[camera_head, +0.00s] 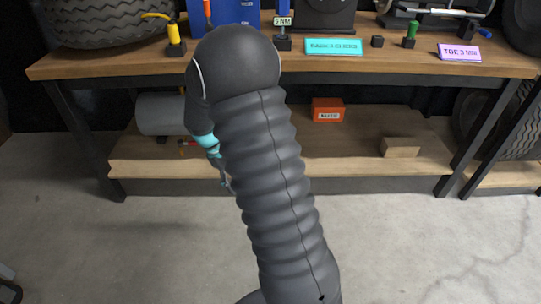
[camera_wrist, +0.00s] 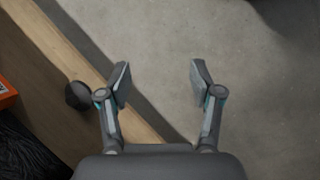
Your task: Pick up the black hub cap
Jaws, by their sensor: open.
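A small dark rounded object, which looks like the black hub cap (camera_wrist: 77,95), sits on the wooden lower shelf in the wrist view, just left of my left finger. I cannot make it out in the head view, where my arm covers part of the shelf. My gripper (camera_wrist: 160,80) is open and empty, its two fingers spread over the shelf's front edge and the grey floor. In the head view my gripper (camera_head: 224,183) shows partly, left of my arm and in front of the lower shelf.
The lower shelf (camera_head: 350,150) bears an orange box (camera_head: 328,110), a cardboard-coloured block (camera_head: 400,147) and a grey cylinder (camera_head: 160,114). The workbench top (camera_head: 370,68) above holds tools and labels. The orange box also shows at the wrist view's left edge (camera_wrist: 5,93). The floor in front is clear.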

